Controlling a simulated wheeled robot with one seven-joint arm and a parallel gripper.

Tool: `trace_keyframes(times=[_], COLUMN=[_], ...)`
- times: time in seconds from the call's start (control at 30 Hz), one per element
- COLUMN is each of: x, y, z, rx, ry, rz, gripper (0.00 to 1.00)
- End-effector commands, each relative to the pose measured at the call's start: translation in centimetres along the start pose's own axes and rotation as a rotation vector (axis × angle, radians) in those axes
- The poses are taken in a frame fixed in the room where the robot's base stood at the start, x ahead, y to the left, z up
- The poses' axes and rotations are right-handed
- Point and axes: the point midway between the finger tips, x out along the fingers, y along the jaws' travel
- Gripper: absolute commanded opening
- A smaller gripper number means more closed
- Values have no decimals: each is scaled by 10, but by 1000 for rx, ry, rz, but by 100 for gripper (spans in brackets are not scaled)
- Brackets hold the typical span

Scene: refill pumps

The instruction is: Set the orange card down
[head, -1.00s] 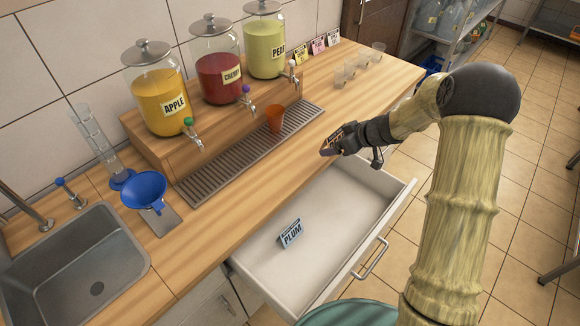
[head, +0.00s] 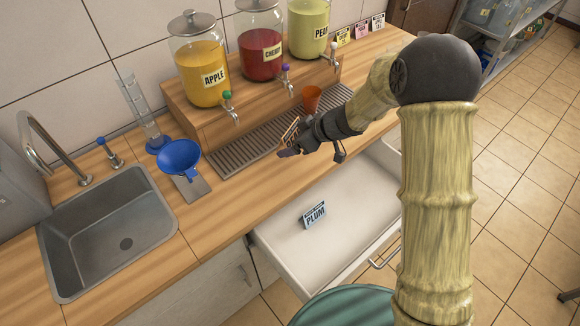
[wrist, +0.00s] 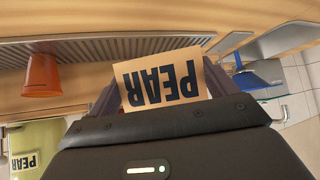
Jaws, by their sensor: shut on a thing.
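The orange card (wrist: 162,80) is lettered PEAR and reads upside down in the wrist view. My gripper (head: 288,148) is shut on it. In the head view the card (head: 289,132) shows small and edge-tilted at the gripper's tip, over the wooden counter (head: 222,203) in front of the drip tray. Whether the card touches the counter cannot be told.
An orange cup (head: 312,97) stands on the drip tray (head: 243,149). Dispensers of apple (head: 200,75), cherry (head: 260,50) and pear (head: 309,25) stand behind. A blue funnel (head: 179,157) is left. Below, the open drawer (head: 345,225) holds a PLUM card (head: 315,214).

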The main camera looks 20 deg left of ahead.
Motion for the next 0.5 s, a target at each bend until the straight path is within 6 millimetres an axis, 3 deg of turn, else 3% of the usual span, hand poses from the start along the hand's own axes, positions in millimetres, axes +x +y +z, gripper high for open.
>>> trace_keyframes(times=[0.17, 0.5], x=[2, 42], y=[1, -2], z=[3, 40], rx=[3, 1], ry=[0, -1], rz=[1, -4], gripper=[64, 64])
